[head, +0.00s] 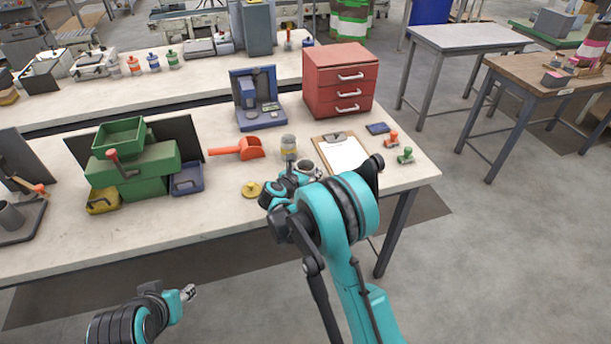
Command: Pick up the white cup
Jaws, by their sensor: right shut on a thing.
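The white cup (308,167) is at the front right of the near bench, its dark open mouth facing up. My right gripper (301,174) is at the cup and shut on it. The arm and wrist hide most of the cup's lower side, so I cannot tell whether its base touches the bench. My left gripper (189,292) is low in front of the bench, over the floor and away from the cup. Its fingers are too small to tell open from shut.
A jar (289,143) stands just behind the cup. A clipboard (343,153) lies to its right, and a yellow disc (251,189) to its left. An orange scoop (240,149), a green machine (133,160) and a red drawer unit (339,82) are further off.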

